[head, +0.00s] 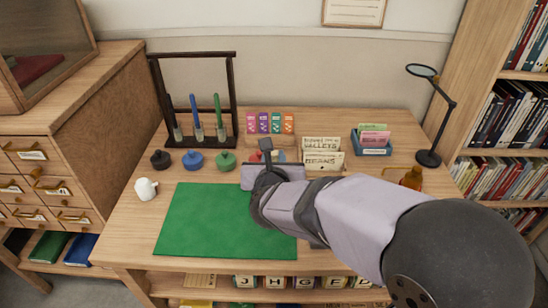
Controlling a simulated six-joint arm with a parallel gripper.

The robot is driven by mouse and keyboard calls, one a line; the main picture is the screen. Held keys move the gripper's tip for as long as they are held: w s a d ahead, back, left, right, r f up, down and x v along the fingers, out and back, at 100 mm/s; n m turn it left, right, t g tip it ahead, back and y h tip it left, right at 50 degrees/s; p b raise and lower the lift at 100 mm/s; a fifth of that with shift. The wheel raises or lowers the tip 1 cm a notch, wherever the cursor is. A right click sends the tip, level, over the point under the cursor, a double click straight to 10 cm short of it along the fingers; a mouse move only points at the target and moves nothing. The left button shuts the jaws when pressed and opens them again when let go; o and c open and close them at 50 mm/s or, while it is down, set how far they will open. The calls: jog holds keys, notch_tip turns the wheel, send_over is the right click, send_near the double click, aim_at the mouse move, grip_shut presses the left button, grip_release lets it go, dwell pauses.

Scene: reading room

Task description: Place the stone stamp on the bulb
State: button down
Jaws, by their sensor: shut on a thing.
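My gripper (267,152) is over the table beyond the far right part of the green mat. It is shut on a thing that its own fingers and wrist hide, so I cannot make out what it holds. I cannot pick out the stone stamp for certain. A small white rounded thing with a short spout or knob (146,189) stands left of the mat; it may be the bulb, but it is too small to be sure. My gripper is well to its right and apart from it.
The green mat (205,222) is bare. Knobbed black (161,159), blue (193,160) and green (225,160) pieces stand behind it, before a dark rack (194,53). Lettered cards (324,160), a blue card box (371,151), a magnifier lamp (429,158) and an amber bottle (412,178) stand right.

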jog(key=shift+f, duration=0.15)
jog(key=c, duration=1.6)
grip_release()
jog(key=shift+r, duration=0.25)
jog(key=shift+p+v, duration=0.85)
jog(key=shift+v, duration=5.1)
